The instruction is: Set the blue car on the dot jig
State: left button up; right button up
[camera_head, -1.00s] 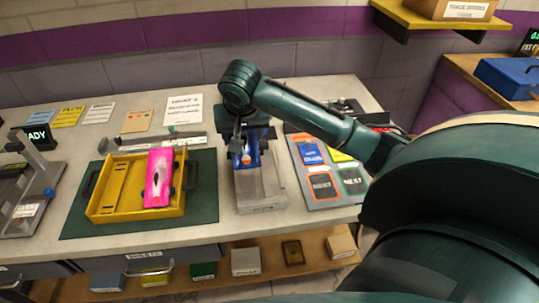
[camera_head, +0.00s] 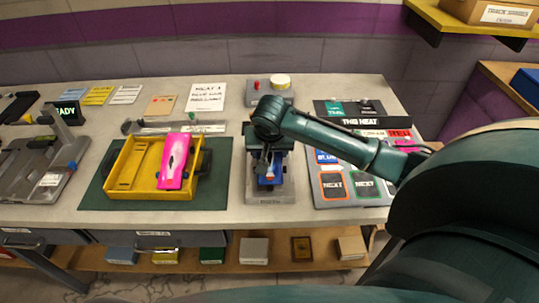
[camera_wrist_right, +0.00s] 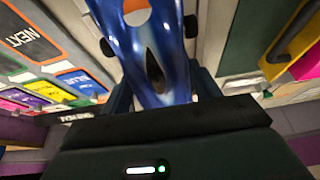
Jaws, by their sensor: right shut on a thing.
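The blue car (camera_head: 268,182) is in my right gripper (camera_head: 269,160), over the grey dot jig (camera_head: 270,198) at the middle of the bench. The arm hides the back of the jig, and I cannot tell whether the car touches it. In the right wrist view the blue car (camera_wrist_right: 152,50) has a white and orange dot, a dark cockpit and black wheels. The right gripper (camera_wrist_right: 162,90) is shut on its body. My left gripper is not in view.
A yellow tray (camera_head: 119,185) with a pink car (camera_head: 174,160) stands on a green mat (camera_head: 215,190) to the left. A board of coloured cards (camera_head: 347,203) lies close to the jig's right. A grey box with a white-topped pot (camera_head: 280,81) is behind.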

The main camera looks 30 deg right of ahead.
jog(key=shift+f, duration=0.85)
jog(key=shift+f, duration=0.55)
jog(key=o, duration=1.1)
jog(key=shift+r, duration=0.1)
jog(key=shift+w+r, duration=0.1)
jog(key=shift+r, duration=0.2)
jog(key=v, duration=1.2)
jog(key=shift+a+r, duration=0.1)
jog(key=shift+r, duration=0.05)
